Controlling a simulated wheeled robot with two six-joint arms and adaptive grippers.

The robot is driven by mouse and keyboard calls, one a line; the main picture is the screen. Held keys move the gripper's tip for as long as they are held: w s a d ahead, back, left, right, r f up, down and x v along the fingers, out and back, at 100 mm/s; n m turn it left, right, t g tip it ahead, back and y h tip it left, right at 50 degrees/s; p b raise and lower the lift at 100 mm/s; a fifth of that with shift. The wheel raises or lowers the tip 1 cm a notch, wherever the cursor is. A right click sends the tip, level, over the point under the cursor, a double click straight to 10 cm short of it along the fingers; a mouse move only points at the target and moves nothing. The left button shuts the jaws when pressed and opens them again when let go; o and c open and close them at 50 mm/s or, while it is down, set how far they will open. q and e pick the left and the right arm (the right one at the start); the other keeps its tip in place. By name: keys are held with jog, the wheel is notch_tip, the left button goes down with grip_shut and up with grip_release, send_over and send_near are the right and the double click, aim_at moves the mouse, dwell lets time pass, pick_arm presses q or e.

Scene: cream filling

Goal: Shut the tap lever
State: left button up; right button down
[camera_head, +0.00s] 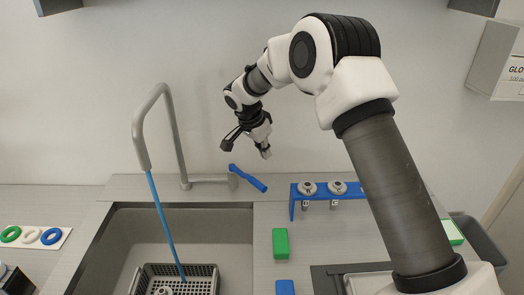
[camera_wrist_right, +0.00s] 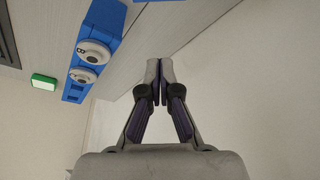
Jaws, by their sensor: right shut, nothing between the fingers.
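The tap (camera_head: 178,130) is a tall grey bent pipe behind the sink. Its blue lever (camera_head: 248,178) sits at the right of its base and slants down to the right. A thin blue line, a stream or hose, runs from the spout into the sink. My right gripper (camera_head: 265,153) is in the air above the lever, apart from it in the picture. In the right wrist view its fingertips (camera_wrist_right: 160,70) meet with nothing between them; the lever is not in that view. My left gripper is in neither view.
The sink (camera_head: 230,222) holds a dark basket (camera_head: 205,270). A blue rack (camera_head: 293,200) with two round-topped items stands to the right; it also shows in the right wrist view (camera_wrist_right: 75,92). A green block (camera_head: 280,243) and a blue block (camera_head: 285,287) lie on the counter. The back wall is close.

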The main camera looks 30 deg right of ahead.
aim_at(258, 181)
jog(key=p+x, duration=0.2)
jog(key=x, duration=0.7)
jog(key=shift+m, duration=0.6)
jog(key=a, duration=0.5)
jog(key=shift+s+a+f, duration=0.3)
jog(key=shift+s+f, duration=0.05)
jog(key=w+a+m+g+b, duration=0.1)
jog(key=a+m+g+b, duration=0.1)
jog(key=a+m, duration=0.3)
jog(key=shift+a+r+m+y+b, duration=0.3)
jog(key=shift+a+b, duration=0.35)
jog(key=shift+a, duration=0.75)
